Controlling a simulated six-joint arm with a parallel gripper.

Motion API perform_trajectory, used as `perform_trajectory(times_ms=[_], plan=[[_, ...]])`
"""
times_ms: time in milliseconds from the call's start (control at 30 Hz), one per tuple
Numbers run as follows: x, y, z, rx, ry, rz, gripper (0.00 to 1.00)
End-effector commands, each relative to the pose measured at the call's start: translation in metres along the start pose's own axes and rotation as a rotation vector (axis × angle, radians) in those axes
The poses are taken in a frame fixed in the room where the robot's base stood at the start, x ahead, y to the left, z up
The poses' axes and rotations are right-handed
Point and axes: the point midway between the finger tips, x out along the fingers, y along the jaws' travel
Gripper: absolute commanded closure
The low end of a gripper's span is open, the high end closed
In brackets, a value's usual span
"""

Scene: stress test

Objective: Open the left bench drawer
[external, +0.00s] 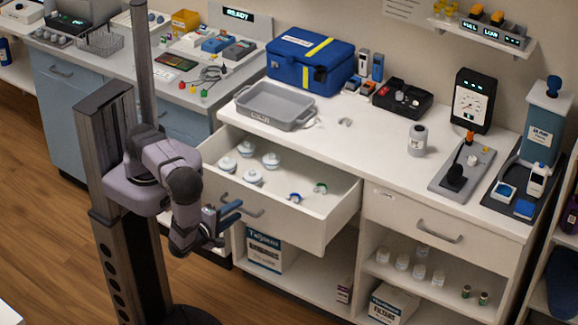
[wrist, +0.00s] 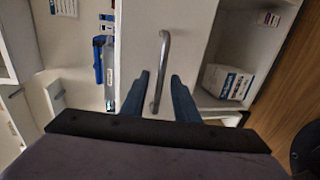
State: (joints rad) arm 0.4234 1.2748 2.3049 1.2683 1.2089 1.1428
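The left bench drawer (external: 325,228) is white and stands pulled out from the bench, with its inside visible from above. Its grey bar handle (external: 252,212) is on the front; it also shows in the wrist view (wrist: 163,55). My gripper (external: 237,211) is at the drawer front, by the handle. In the wrist view my gripper (wrist: 159,76) has its two blue fingers apart, one on each side of the handle's lower part, with visible gaps. It is open and not clamped on the handle. Part of the handle is hidden by my gripper in the external view.
Several white domed items (external: 271,160) and two small coloured rings (external: 295,198) lie in the drawer. The right drawer (external: 440,220) is shut. A grey tray (external: 275,107) and a blue case (external: 310,62) stand on the bench above. Open shelves with a box (external: 265,250) lie below.

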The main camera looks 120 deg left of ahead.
Motion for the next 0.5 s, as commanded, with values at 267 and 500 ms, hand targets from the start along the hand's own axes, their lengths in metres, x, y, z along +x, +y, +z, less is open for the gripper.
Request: perform_trajectory(times_ms=[267,500], plan=[[0.0094,-0.0006,-0.0004,-0.001,0.000,-0.002,0.72],[0.0095,-0.0007,-0.0002,-0.001,0.000,-0.002,0.75]])
